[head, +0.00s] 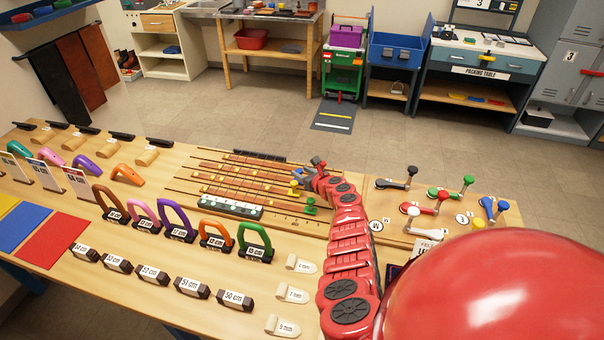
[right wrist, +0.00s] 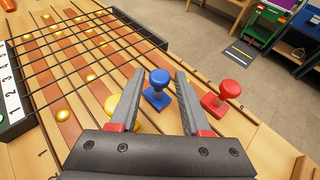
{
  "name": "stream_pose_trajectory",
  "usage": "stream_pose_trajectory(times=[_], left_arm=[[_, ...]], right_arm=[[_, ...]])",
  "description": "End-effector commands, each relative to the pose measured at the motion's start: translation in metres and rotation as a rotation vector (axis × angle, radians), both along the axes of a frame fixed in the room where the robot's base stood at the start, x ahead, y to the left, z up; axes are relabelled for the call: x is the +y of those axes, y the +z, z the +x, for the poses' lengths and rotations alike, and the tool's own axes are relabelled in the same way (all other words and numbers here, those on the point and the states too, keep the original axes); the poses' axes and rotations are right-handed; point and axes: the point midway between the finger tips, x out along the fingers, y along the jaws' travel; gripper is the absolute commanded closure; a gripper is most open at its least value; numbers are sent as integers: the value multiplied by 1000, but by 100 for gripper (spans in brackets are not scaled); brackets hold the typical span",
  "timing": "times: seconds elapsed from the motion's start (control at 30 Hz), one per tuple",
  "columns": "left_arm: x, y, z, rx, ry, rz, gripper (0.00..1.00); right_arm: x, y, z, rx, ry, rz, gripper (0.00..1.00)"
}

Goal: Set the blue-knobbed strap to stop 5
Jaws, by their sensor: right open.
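The strap board (head: 232,183) lies on the long wooden table, with several brown straps with gold studs running along it and a numbered strip (head: 217,207) at its near edge. The strip shows at the left of the right wrist view (right wrist: 12,97). My right gripper (right wrist: 160,76) is open over the strap ends. The blue knob (right wrist: 158,86) stands upright between its spread fingers, not gripped. The red knob (right wrist: 226,92) stands to the right, outside the fingers. A yellow knob (right wrist: 110,104) is partly hidden by the left finger. My left gripper is not in view.
A green knob (head: 311,204) stands near the board's near right corner. Colored arches (head: 253,241) and length-marked blocks (head: 236,298) stand in front. A board with colored levers (head: 433,204) lies to the right of my right arm.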

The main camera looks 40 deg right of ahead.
Motion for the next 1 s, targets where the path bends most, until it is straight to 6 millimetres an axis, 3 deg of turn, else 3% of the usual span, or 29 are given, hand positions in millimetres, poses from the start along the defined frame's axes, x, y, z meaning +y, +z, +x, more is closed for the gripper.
stream_pose_trajectory(times=[0.1,0.37,1.0], left_arm=[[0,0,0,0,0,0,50],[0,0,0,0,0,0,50],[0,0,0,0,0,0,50]], right_arm=[[0,0,0,0,0,0,53],[0,0,0,0,0,0,100],[0,0,0,-1,0,1,100]])
